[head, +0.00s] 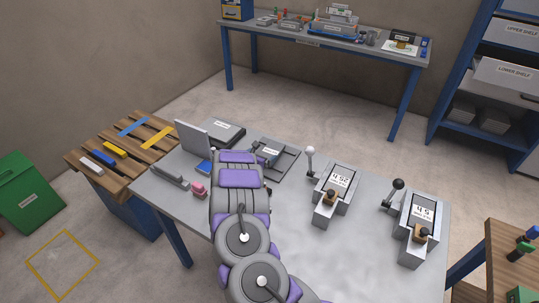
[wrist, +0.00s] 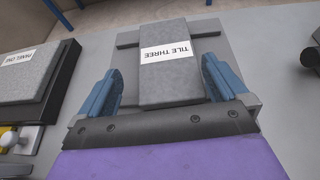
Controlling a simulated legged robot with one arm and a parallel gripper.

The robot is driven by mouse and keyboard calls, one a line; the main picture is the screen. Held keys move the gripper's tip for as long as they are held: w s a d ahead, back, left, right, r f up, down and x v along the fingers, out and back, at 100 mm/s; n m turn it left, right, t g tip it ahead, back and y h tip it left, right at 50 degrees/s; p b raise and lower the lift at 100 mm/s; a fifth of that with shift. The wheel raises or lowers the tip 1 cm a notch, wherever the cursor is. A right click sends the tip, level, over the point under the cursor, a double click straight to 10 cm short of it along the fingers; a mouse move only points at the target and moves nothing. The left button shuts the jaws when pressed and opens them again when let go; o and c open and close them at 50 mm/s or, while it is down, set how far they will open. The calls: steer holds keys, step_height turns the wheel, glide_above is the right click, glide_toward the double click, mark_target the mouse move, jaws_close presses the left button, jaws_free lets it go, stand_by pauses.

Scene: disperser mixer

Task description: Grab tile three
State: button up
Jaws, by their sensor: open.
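Tile three (wrist: 170,84) is a grey slab with a white label reading "TILE THREE". In the wrist view it lies on a flat grey plate (wrist: 216,46) with dark bars at its sides. My gripper (wrist: 160,82) is open, with one blue finger on each side of the tile and a gap to it on both sides. My arm partly hides the tile there.
A panel labelled "PANEL ONE" (wrist: 30,72) lies on a dark base left of the tile. Two lever fixtures (head: 334,192) (head: 412,226) stand on the right of the grey table (head: 345,255). A pink item (head: 199,190) and a grey stapler-like item (head: 170,177) lie left of my arm.

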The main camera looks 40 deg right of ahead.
mark_target(270, 152)
steer(key=x, duration=0.4)
steer(key=s+x, duration=0.1)
steer(key=x, duration=0.1)
steer(key=shift+w+d+f+b, duration=0.1)
steer(key=shift+d+f+b, duration=0.15)
steer(key=shift+b, duration=0.15)
steer(key=shift+d, duration=0.1)
steer(key=shift+a+r, duration=0.15)
steer(key=shift+a, duration=0.15)
steer(key=shift+c, duration=0.3)
steer(key=shift+a+r, duration=0.15)
steer(key=shift+a, duration=0.25)
steer(key=c, duration=0.6)
steer(key=shift+d, duration=0.3)
steer(key=c, duration=0.3)
steer(key=shift+c, duration=1.1)
